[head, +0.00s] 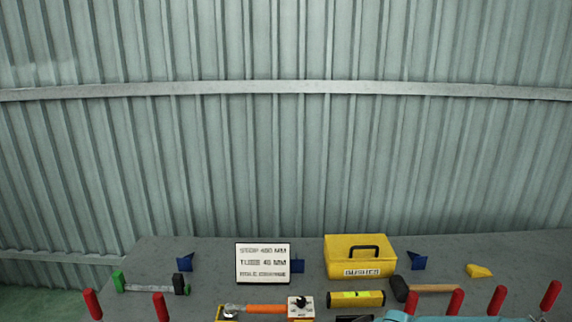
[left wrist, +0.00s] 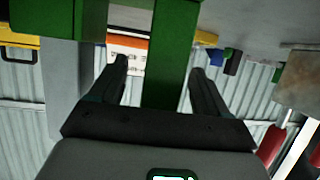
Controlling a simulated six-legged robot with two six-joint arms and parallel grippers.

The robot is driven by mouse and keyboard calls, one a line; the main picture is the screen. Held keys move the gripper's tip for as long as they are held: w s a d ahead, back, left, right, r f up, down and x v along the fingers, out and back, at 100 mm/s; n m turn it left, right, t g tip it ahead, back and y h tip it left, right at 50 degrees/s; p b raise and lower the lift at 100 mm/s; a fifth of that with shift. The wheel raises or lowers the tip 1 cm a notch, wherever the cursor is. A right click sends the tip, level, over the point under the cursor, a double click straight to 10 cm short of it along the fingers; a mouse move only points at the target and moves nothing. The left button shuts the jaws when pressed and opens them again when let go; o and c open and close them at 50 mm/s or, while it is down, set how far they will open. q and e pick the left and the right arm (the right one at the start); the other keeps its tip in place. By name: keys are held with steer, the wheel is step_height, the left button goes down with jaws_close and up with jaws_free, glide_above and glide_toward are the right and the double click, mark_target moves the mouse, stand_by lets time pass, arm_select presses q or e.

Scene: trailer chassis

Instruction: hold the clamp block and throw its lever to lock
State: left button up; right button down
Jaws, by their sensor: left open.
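My left gripper (left wrist: 160,66) shows in the left wrist view with its two dark fingers apart. A green bar (left wrist: 172,50) runs through the space between the fingers; I cannot tell whether they touch it. I cannot pick out the clamp block or its lever with certainty. A white block with a black knob (head: 301,308) stands at the bench's front in the head view, at the right end of an orange bar (head: 265,308). A white and orange piece (left wrist: 127,48) beyond the left finger may be the same. My right gripper is in neither view.
A grey bench (head: 210,265) carries a yellow box (head: 343,262), a sign (head: 263,275), a yellow level (head: 356,299) and a hammer (head: 430,288). Several red upright handles (head: 93,304) line the front. In the wrist view, a green block (left wrist: 40,16) is at upper left.

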arm_select(q)
steer(key=p+v, duration=0.2)
steer(key=v, duration=0.5)
steer(key=shift+s+r, duration=0.2)
steer(key=shift+s, duration=0.2)
steer(key=o, duration=0.4)
steer(key=shift+o, duration=0.2)
steer(key=v, duration=1.2)
